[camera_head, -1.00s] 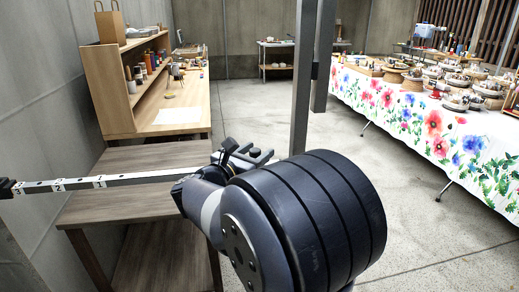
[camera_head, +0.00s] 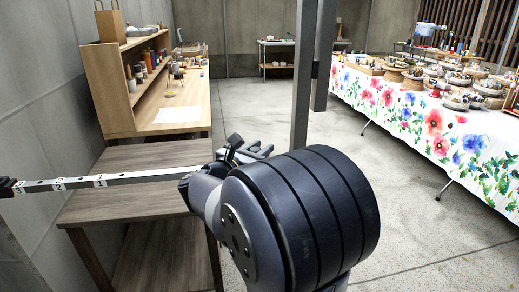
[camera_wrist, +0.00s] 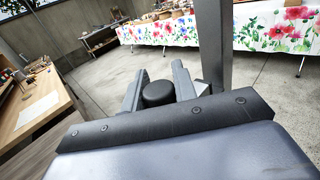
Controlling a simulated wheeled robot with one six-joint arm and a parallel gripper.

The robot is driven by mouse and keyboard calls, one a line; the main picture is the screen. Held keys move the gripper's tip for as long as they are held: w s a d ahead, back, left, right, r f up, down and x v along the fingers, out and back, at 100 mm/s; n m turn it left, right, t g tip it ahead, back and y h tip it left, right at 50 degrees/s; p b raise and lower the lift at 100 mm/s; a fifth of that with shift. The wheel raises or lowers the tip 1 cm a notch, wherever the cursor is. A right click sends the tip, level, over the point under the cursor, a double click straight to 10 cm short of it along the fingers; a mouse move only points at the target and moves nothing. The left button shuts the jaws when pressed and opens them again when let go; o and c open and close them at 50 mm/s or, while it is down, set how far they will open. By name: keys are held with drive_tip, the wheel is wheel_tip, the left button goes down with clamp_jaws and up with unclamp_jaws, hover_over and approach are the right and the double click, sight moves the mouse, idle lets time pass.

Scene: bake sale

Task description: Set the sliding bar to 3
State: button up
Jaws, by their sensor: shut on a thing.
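A long metal bar (camera_head: 135,178) runs level across the left of the head view, with white labels 3, 2 and 1 from left to right. Its left end has a dark piece (camera_head: 6,187), and its right end goes behind my wrist. My gripper (camera_head: 256,150) is to the right of the label 1, partly hidden by my arm. In the wrist view, my gripper (camera_wrist: 158,88) has its two fingers on either side of a round black knob (camera_wrist: 158,94) and is shut on it. How the knob joins the bar is hidden.
A dark wooden table (camera_head: 130,207) stands under the bar. A wooden desk with shelves (camera_head: 172,118) is behind it. A grey post (camera_head: 302,80) rises close behind my gripper. A table with a flowered cloth (camera_head: 437,130) stands at the right, with open floor (camera_head: 340,150) between.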

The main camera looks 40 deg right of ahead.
clamp_jaws()
drive_tip(key=shift+d+f+b, duration=0.1)
drive_tip(key=shift+f+b, duration=0.05)
drive_tip(key=shift+b, duration=1.05)
drive_tip(key=o, duration=0.9)
unclamp_jaws()
drive_tip(key=v, duration=1)
drive_tip(key=shift+s+a, duration=0.25)
drive_tip(key=shift+a, duration=0.1)
